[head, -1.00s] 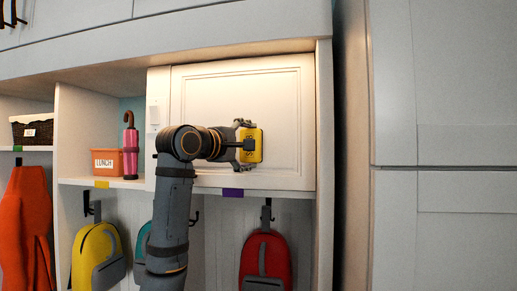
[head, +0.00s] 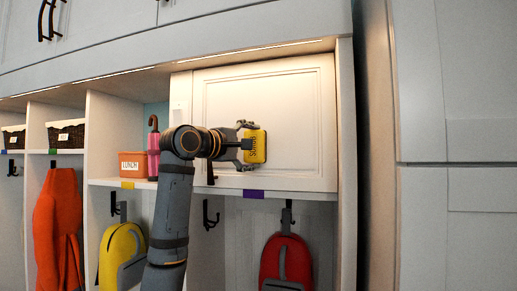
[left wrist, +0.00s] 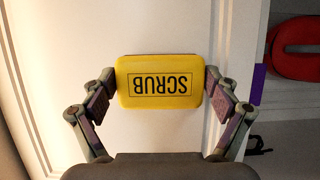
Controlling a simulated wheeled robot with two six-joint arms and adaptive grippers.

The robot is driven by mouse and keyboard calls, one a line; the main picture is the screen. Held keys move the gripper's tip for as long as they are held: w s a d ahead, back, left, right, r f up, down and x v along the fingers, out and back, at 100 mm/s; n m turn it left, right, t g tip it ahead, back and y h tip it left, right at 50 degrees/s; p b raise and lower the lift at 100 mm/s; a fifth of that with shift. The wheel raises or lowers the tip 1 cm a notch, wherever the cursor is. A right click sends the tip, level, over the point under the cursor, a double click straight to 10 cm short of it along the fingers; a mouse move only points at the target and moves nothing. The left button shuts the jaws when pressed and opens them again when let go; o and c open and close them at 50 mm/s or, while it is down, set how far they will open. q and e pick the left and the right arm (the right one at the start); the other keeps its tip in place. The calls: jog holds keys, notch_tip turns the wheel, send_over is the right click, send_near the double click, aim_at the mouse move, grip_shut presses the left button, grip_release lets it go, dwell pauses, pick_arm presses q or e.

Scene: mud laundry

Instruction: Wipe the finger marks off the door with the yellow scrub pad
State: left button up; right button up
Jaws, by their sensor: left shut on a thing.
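The yellow scrub pad (head: 256,146), lettered SCRUB, is held by my left gripper (head: 246,142) in front of the white cabinet door (head: 295,115). In the left wrist view the pad (left wrist: 160,82) sits between the two fingers of the left gripper (left wrist: 161,90), which are shut on its sides. The pad's far face is hidden, so I cannot tell whether it touches the door. The door (left wrist: 130,25) shows pale panel and frame with no clear finger marks in view. My right gripper is not in view.
An orange LUNCH bin (head: 132,165) and a pink umbrella (head: 153,148) stand in the cubby left of the door. A red backpack (head: 286,262) and a yellow backpack (head: 121,255) hang below. A tall grey cabinet (head: 455,140) stands at the right.

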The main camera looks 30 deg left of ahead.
pick_arm(q)
jog(key=s+b, duration=0.3)
jog(key=s, duration=0.3)
jog(key=shift+a, duration=0.45)
jog(key=shift+s+f, duration=0.1)
jog(key=s, duration=0.1)
jog(key=s+b, duration=0.1)
jog(key=s, duration=0.1)
jog(key=shift+d, duration=0.35)
jog(key=shift+w+a, duration=0.1)
